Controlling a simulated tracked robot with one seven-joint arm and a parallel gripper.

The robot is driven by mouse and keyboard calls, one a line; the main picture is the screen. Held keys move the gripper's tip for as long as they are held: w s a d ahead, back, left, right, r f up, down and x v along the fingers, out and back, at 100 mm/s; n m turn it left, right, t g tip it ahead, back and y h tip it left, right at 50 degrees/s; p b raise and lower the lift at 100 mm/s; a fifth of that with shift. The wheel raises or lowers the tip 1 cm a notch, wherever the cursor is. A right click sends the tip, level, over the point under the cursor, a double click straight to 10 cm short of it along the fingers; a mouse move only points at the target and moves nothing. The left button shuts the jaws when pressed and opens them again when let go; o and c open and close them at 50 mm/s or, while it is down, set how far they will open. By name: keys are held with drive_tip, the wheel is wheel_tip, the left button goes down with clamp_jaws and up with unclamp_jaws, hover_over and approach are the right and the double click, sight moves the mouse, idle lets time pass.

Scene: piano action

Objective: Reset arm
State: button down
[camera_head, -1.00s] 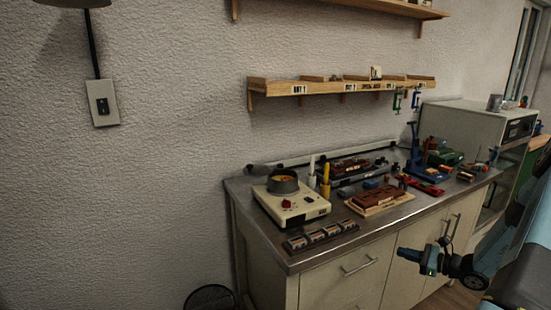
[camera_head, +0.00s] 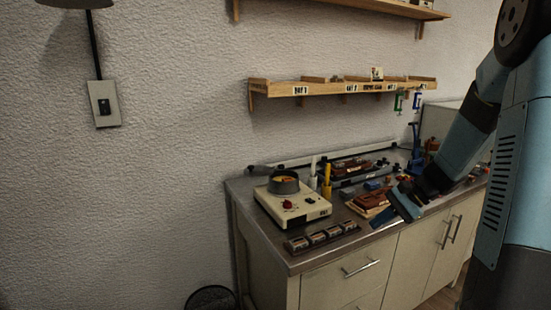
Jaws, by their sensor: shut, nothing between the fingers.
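My arm enters at the right and reaches down and left over the right part of the bench. Its visible far end, a light blue link with dark edges, is in front of the bench's front edge, near the brown wooden piece. I cannot make out my gripper or its fingers in this view. No held object shows.
The metal-topped bench (camera_head: 287,261) carries a cream hotplate (camera_head: 309,207) with a dark pot (camera_head: 283,182), a row of small blocks (camera_head: 322,237), a yellow bottle (camera_head: 327,188) and a brown wooden piece (camera_head: 369,203). A wall shelf (camera_head: 275,89) is above.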

drive_tip(key=s+a+r+n+t+h, duration=0.2)
drive_tip(key=s+r+n+h, duration=0.2)
drive_tip(key=s+r, duration=0.4)
drive_tip(key=s+a+r+n+t+h, duration=0.2)
drive_tip(key=s+r+n, duration=0.4)
drive_tip(key=s, duration=0.8)
wheel_tip(320, 180, up, 3)
drive_tip(key=a+h, duration=0.1)
drive_tip(key=h, duration=0.1)
drive_tip(key=shift+a+f+n+h, duration=0.15)
drive_tip(key=shift+n+h, duration=0.15)
